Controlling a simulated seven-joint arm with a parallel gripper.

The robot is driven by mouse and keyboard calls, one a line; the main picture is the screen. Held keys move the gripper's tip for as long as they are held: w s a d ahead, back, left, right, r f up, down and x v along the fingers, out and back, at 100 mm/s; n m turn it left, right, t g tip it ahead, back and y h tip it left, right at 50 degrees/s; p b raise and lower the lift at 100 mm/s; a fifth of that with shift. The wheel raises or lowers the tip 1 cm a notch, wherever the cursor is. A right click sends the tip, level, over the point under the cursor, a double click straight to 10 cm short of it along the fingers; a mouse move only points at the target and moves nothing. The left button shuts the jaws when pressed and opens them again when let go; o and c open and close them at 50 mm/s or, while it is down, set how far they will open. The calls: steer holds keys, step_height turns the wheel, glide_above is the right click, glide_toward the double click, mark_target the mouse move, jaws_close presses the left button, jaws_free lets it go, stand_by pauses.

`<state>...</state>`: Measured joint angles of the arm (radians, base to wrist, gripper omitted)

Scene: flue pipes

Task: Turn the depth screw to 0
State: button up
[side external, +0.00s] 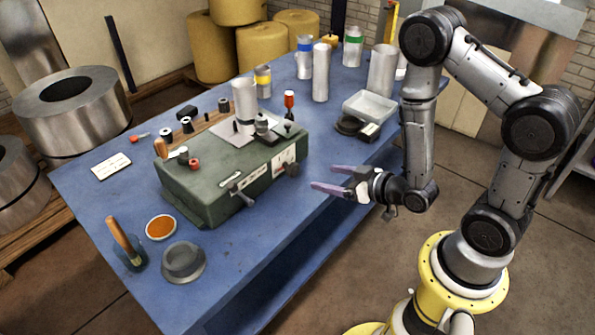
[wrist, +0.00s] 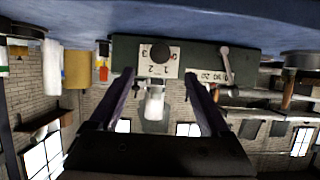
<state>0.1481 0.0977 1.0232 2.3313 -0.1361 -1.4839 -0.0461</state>
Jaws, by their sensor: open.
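The green machine (side external: 225,172) stands on the blue table. Its front has a dark round knob (side external: 292,169) beside a numbered white plate (side external: 283,157). A crank lever (side external: 238,190) sits by another scale plate. My gripper (side external: 322,177) is open and empty, in front of the machine's right end, apart from the knob.
A grey metal pipe (side external: 245,105) stands on the machine top. A clear tray (side external: 370,107) and dark discs lie to the right. A brush (side external: 125,240), an orange dish (side external: 161,228) and a grey bowl (side external: 184,262) sit front left. The front table edge is largely clear.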

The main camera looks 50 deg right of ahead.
mark_target(296, 171)
steer(key=x, duration=1.1)
steer(key=shift+w, duration=0.2)
